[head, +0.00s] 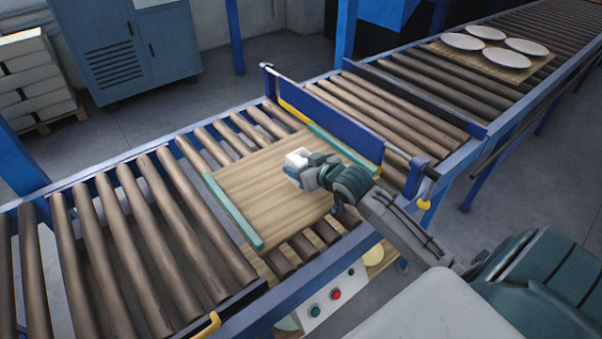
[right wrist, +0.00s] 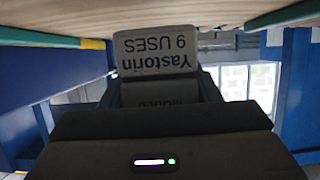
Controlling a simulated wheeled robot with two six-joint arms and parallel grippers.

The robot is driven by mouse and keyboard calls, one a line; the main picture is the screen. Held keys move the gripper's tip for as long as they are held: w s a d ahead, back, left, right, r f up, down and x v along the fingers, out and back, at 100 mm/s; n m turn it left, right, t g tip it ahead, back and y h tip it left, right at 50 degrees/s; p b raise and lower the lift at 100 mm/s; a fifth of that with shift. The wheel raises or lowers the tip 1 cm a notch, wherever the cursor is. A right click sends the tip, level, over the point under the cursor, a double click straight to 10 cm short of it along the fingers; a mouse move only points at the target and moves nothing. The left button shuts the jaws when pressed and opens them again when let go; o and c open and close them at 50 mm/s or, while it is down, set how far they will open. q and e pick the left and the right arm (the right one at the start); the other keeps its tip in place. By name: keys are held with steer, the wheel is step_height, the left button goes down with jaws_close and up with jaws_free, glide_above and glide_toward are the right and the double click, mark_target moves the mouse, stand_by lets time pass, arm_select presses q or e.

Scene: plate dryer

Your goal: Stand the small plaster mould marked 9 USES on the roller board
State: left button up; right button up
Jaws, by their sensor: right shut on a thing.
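The small white plaster mould (head: 296,157) is in my right gripper (head: 301,169), over the middle of the wooden roller board (head: 255,185). In the right wrist view the mould (right wrist: 156,50) shows the text "Yastorin 9 USES" upside down, with the fingers shut around it. That view is inverted, and the board's pale wood (right wrist: 190,14) lies along its top. The mould's edge comes close to the board there; I cannot tell whether they touch. My left gripper is not in view.
The board lies on brown rollers (head: 150,210), with green strips (head: 233,212) at its left and right ends. A blue gate (head: 335,120) crosses the conveyor just beyond. Several white plates (head: 487,32) sit on another board farther along. The surface left of the mould is bare.

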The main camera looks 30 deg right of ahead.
steer(key=shift+w+f, duration=0.1)
steer(key=shift+f, duration=1.6)
steer(key=shift+f, duration=0.1)
steer(key=o, duration=1.2)
steer(key=a+p+v, duration=0.1)
steer(key=v, duration=1.1)
steer(key=shift+d, duration=0.45)
